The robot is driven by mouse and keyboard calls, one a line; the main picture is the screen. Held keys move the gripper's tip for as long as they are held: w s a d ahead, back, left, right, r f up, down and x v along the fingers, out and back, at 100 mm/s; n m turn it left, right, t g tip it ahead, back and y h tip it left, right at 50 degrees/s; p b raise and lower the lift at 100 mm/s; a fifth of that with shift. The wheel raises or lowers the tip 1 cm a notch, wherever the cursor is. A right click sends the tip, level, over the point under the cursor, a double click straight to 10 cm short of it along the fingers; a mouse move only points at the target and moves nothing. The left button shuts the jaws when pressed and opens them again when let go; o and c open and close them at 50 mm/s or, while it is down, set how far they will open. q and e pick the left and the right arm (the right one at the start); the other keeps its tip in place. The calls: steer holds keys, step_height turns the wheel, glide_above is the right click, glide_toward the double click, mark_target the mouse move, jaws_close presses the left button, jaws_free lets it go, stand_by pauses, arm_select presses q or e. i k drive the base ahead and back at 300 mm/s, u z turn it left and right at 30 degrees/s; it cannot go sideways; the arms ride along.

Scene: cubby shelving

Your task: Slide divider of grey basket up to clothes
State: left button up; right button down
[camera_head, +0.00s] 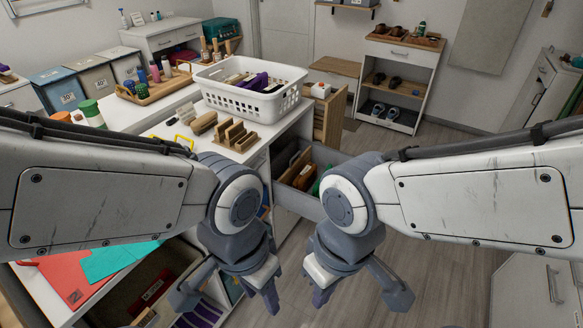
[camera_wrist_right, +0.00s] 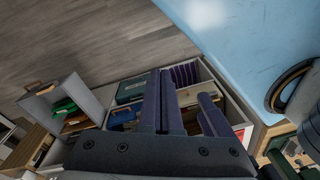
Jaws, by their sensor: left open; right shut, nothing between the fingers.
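A grey basket (camera_head: 298,203) juts out from the cubby unit in the middle of the head view. Inside it is a brown wooden divider (camera_head: 300,164), and green cloth (camera_head: 319,184) lies toward its right end. The grey basket (camera_wrist_right: 88,97) also shows at the left of the right wrist view, with green inside. My left gripper (camera_head: 266,290) is open and empty, low in the head view. My right gripper (camera_head: 320,290) is shut and empty beside it. Both appear apart from the basket. My right forearm and wrist partly hide the basket.
A white laundry basket (camera_head: 255,103) stands on the white counter above, beside wooden organisers (camera_head: 232,136). Red and teal folders (camera_head: 72,280) lie at lower left. Clear wood floor (camera_head: 440,170) stretches to the right, with a shoe shelf (camera_head: 400,80) at the back.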

mark_target(288, 177)
steer(key=z, duration=0.25)
steer(key=i, duration=1.6)
steer(key=u, duration=0.35)
